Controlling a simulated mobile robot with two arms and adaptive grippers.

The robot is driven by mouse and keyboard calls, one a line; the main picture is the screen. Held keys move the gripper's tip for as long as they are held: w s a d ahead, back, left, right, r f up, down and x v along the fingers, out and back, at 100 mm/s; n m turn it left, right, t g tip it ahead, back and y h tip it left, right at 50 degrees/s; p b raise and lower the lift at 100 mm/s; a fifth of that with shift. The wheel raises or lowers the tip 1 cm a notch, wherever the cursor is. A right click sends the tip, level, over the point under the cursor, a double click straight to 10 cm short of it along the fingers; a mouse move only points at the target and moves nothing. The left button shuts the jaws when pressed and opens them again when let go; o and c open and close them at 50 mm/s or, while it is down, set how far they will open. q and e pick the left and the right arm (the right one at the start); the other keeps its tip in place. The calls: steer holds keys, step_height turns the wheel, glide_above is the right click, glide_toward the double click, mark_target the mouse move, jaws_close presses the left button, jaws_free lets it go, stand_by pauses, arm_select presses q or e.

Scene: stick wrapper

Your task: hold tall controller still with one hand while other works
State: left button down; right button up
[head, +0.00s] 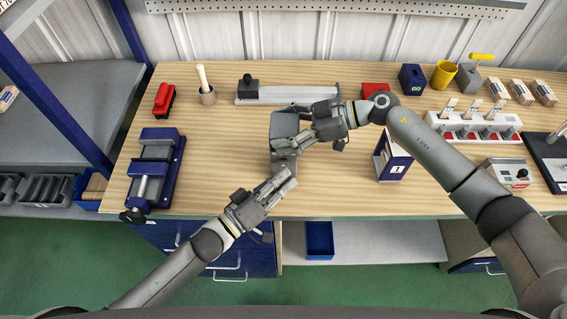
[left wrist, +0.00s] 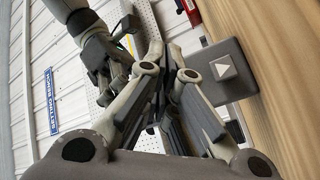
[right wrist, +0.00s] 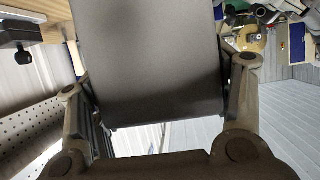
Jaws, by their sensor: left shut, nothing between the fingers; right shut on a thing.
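The tall controller (head: 284,124) is a dark grey upright box on the wooden bench, near the middle in the head view. In the left wrist view the controller (left wrist: 233,88) shows a pale square with a triangle. My right gripper (head: 301,133) is shut on the controller from its right side. In the right wrist view the controller's broad grey face (right wrist: 152,60) fills the space between the fingers. My left gripper (head: 286,178) is shut and empty, just in front of the controller. In the left wrist view its fingers hide part of the scene beyond.
A blue vise (head: 155,168) and a red stapler-like tool (head: 164,98) stand at the left. A pot with a stick (head: 207,95) is behind. A blue-white box (head: 392,160) and a white power strip (head: 474,127) stand right. The bench between vise and controller is clear.

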arm_select(q)
steer(key=shift+w, duration=0.5)
stand_by(0.3)
stand_by(0.4)
steer(key=shift+s, duration=0.95)
steer(key=shift+s+a, duration=0.1)
steer(key=shift+s, duration=2.4)
steer(key=shift+s+a, duration=0.1)
steer(key=shift+s, duration=1.8)
steer(key=shift+w+d, duration=0.2)
steer(key=shift+w, duration=4.25)
